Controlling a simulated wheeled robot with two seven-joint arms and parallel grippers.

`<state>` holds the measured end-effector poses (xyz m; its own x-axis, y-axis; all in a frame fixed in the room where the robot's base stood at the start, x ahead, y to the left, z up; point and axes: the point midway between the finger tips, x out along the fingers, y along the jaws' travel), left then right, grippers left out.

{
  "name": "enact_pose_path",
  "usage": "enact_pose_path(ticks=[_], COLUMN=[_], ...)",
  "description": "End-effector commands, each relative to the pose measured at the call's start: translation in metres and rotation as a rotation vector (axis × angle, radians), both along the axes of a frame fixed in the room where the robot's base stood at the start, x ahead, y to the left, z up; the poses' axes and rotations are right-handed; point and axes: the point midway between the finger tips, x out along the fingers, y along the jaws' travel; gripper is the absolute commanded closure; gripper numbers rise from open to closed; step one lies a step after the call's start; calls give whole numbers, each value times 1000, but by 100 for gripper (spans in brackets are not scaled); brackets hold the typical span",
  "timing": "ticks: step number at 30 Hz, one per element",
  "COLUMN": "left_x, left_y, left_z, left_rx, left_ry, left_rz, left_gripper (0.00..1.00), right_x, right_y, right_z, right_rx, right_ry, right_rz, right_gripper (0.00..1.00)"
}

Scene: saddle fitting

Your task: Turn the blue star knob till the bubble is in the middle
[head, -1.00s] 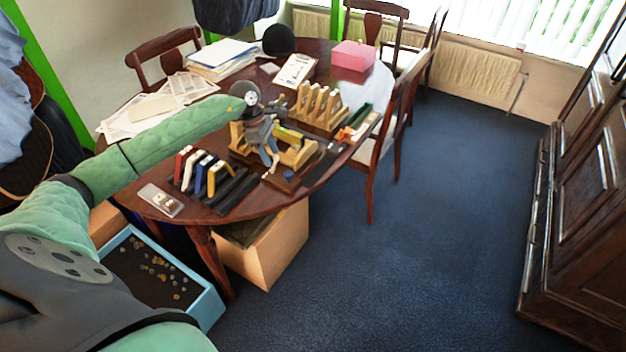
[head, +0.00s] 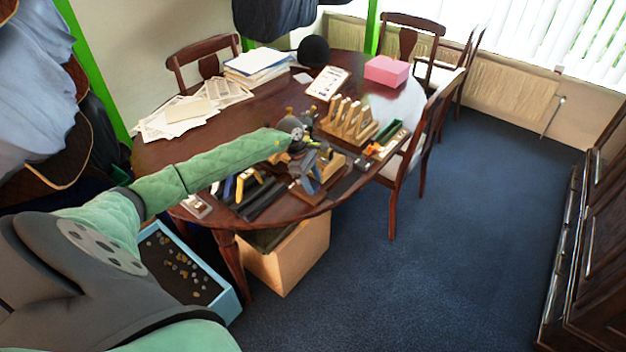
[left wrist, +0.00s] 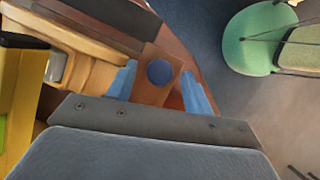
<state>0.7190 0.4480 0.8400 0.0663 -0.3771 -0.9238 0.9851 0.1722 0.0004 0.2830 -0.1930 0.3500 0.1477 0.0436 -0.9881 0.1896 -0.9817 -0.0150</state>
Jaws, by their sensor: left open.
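The blue knob (left wrist: 159,72) shows in the left wrist view as a round blue top on a brown wooden base; its star points cannot be made out. My left gripper (left wrist: 160,88) is open, with one blue fingertip on each side of the knob. I cannot tell whether either finger touches it. In the head view my left gripper (head: 312,182) is over the wooden fixture near the table's front edge and hides the knob. A yellow body with a green patch (left wrist: 20,95) stands at the left of the wrist view. No bubble can be made out. My right gripper is not in view.
Pale wooden racks (head: 350,122) stand behind the gripper on the dark table (head: 255,108). Dark slotted blocks (head: 258,198) lie left of it. A pink box (head: 386,70) and papers (head: 185,115) are farther back. A chair (head: 428,140) stands at the table's right side.

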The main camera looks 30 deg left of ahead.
Motion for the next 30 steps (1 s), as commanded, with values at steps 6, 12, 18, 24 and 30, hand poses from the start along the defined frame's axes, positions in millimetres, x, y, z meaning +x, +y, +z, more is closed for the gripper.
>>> enact_pose_path(ticks=[6,12,18,24,30], left_x=[0,0,0,0,-1], left_y=[-2,-2,-2,-2,-2], left_z=[-6,-7,-7,-8,-11], left_rx=[0,0,0,1,4], left_ry=[0,0,0,0,0], left_rz=[0,0,0,8,84], left_gripper=[49,49,84,92,92], right_x=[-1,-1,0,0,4], right_y=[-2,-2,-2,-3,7], right_z=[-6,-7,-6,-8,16], right_rx=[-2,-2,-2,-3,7], right_ry=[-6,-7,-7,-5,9], right_rz=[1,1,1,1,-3], right_gripper=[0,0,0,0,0])
